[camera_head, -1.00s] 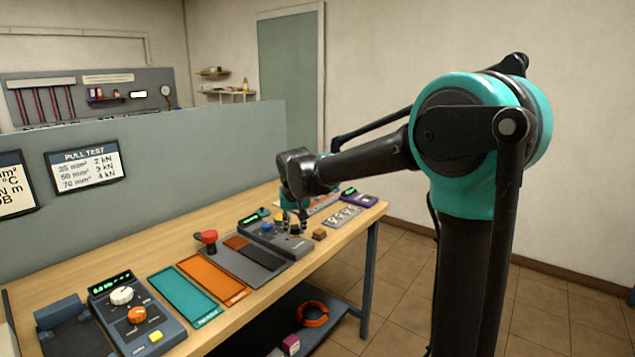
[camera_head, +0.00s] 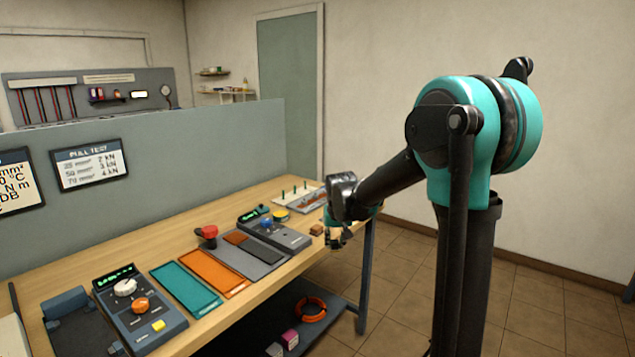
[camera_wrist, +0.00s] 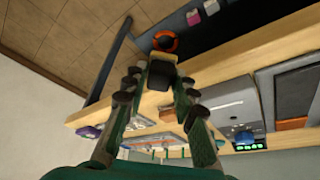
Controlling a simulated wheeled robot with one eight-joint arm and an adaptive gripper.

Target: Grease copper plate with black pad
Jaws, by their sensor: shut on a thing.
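A dark block, seemingly the black pad (camera_wrist: 160,76), sits between the fingertips of my gripper (camera_wrist: 162,84) in the wrist view. In the head view my gripper (camera_head: 337,240) is at the bench's front edge, right of the grey device; the held block is hard to make out there. A grey tray (camera_head: 272,262) lies on the bench left of my gripper. It bears a brown plate, seemingly the copper plate (camera_head: 236,238), beside a dark slab (camera_head: 259,249). The plate also shows in the wrist view (camera_wrist: 292,124), apart from my gripper.
A small brown block (camera_head: 317,229) lies beside my gripper. A grey device (camera_head: 285,237) stands behind the tray. A red knob (camera_head: 208,232), orange panel (camera_head: 215,272) and teal panel (camera_head: 186,288) are further left. An orange ring (camera_head: 310,311) lies on the lower shelf.

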